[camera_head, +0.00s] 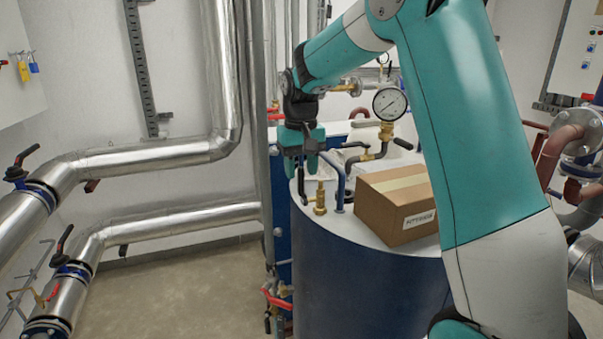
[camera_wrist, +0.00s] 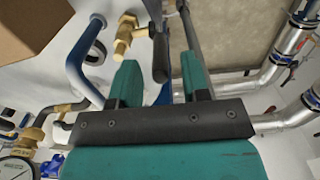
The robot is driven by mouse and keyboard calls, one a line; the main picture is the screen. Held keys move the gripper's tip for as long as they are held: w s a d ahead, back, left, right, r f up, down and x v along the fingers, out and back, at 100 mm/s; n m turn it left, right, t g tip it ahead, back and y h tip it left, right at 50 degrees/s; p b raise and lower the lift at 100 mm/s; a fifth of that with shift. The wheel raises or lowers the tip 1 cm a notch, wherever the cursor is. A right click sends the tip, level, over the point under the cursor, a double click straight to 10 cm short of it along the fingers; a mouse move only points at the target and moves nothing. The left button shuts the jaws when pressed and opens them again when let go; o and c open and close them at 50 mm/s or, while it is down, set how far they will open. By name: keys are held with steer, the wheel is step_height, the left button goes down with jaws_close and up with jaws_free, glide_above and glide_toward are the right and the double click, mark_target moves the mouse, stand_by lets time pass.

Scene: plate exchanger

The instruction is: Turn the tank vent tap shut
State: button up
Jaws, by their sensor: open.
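The tank vent tap is a small brass valve (camera_head: 320,200) standing on the tank's pale top, left of a cardboard box. Its dark lever (camera_head: 302,186) is at its left, under my gripper. In the wrist view the brass body (camera_wrist: 125,36) is above the left finger, and the dark lever (camera_wrist: 160,50) runs into the gap between the fingers. My gripper (camera_head: 302,170) points down over the lever, open, with its teal fingers (camera_wrist: 160,72) apart. The fingers do not visibly press on the lever; its exact depth between them cannot be told.
A blue bent pipe (camera_head: 340,178) rises close to the tap's right. The cardboard box (camera_head: 395,205) sits on the tank (camera_head: 370,275). A pressure gauge (camera_head: 389,104) stands behind. A grey vertical pipe (camera_head: 267,150) runs close to the left. Floor at the left is clear.

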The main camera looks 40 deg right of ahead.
mark_target(302, 187)
steer(key=shift+f, duration=1.4)
jaws_close()
steer(key=shift+d, duration=0.1)
